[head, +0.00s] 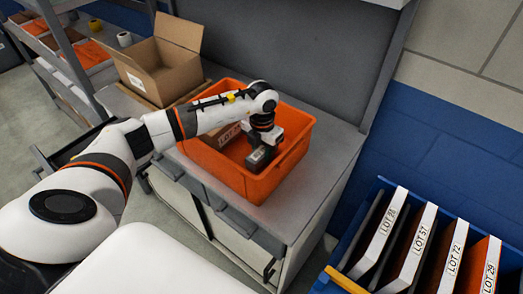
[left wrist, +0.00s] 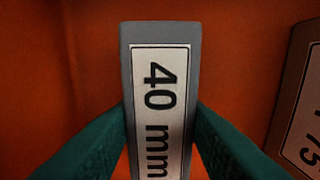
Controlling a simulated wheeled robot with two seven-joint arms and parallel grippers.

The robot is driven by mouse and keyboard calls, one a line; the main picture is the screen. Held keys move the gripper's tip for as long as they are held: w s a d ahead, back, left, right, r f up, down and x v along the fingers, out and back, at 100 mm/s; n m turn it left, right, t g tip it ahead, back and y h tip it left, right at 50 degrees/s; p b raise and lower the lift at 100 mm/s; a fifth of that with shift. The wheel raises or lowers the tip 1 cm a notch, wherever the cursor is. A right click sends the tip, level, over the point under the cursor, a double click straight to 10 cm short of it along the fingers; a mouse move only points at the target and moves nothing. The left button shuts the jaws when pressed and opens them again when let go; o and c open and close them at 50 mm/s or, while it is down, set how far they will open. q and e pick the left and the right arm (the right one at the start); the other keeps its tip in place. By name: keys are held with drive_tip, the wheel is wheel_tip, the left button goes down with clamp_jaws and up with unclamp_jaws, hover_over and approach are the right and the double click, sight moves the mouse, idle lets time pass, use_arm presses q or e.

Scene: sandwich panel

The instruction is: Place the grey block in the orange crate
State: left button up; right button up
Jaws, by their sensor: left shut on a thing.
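The orange crate (head: 290,160) stands on the grey cabinet top in the head view. My left gripper (head: 258,158) reaches down inside the crate's opening, near its front right part. It is shut on the grey block (head: 255,163). In the left wrist view the grey block (left wrist: 158,33) is upright in the picture between my two green fingers (left wrist: 162,135), with a white label reading "40 mm". Orange crate surface (left wrist: 60,60) fills the background there. I cannot tell whether the block touches the crate floor. My right gripper is not in view.
An open cardboard box (head: 160,65) stands behind. A blue bin (head: 345,283) with several LOT panels is at right.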

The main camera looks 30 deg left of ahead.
sight(262, 150)
use_arm(q)
drive_tip(key=shift+f, duration=0.9)
drive_tip(key=o, duration=1.1)
drive_tip(key=shift+r, duration=0.1)
drive_tip(key=shift+r, duration=0.2)
wheel_tip(262, 150, up, 10)
drive_tip(key=b, duration=0.3)
drive_tip(key=shift+r, duration=0.2)
drive_tip(key=shift+r+b, duration=0.3)
drive_tip(key=shift+r, duration=0.45)
